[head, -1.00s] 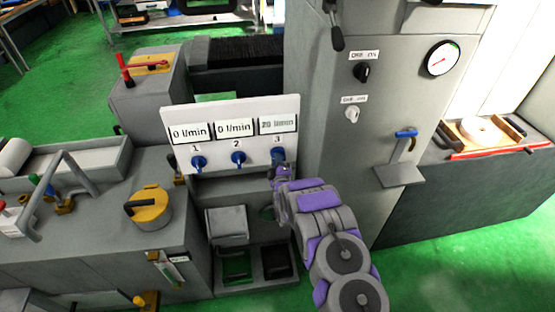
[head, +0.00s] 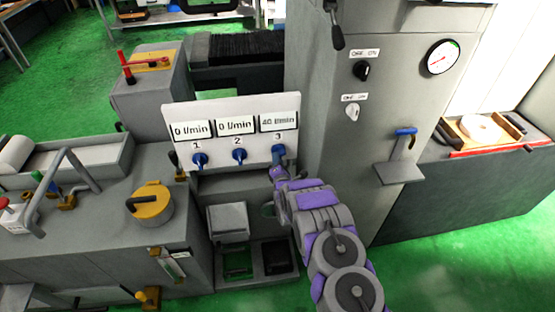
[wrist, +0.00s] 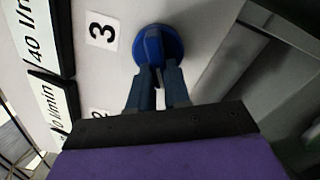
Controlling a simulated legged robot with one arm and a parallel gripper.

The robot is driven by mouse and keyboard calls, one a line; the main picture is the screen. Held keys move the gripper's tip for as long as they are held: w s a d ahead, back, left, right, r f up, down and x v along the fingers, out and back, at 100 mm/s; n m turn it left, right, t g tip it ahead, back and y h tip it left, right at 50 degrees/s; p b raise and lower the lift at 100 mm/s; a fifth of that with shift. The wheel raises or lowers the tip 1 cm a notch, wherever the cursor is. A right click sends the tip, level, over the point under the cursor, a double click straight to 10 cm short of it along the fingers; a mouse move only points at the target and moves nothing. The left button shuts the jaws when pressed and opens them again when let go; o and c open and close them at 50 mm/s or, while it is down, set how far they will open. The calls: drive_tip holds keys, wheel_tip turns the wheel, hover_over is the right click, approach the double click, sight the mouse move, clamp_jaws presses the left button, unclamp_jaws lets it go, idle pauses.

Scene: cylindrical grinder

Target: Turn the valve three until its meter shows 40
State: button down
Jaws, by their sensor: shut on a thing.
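Valve three is a blue knob (head: 279,151) on the white panel (head: 182,112), below the label 3. Its meter (head: 278,121) reads 40 l/min. In the wrist view the blue valve (wrist: 155,48) sits beside the label 3 and the 40 l/min meter (wrist: 42,35) is partly cut off. My gripper (head: 277,168) is at valve three from below. In the wrist view its two fingers (wrist: 158,78) are close together and shut on the valve's handle. The fingers hide part of the handle.
Blue valves 1 (head: 200,160) and 2 (head: 239,156) are to the left, with meters at 0 l/min. A tall grey cabinet (head: 335,150) stands close on the right. Grey boxes (head: 228,221) sit below the panel.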

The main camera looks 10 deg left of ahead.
drive_tip(key=shift+s+a+f+n, duration=0.2)
drive_tip(key=shift+f+n, duration=0.2)
drive_tip(key=shift+n, duration=0.5)
drive_tip(key=shift+f, duration=0.1)
drive_tip(key=c, duration=1.4)
unclamp_jaws()
drive_tip(key=o, duration=0.3)
drive_tip(key=shift+w, duration=0.1)
drive_tip(key=shift+d+r, duration=0.1)
drive_tip(key=shift+r, duration=0.1)
drive_tip(key=p+v, duration=0.2)
drive_tip(key=v, duration=1.5)
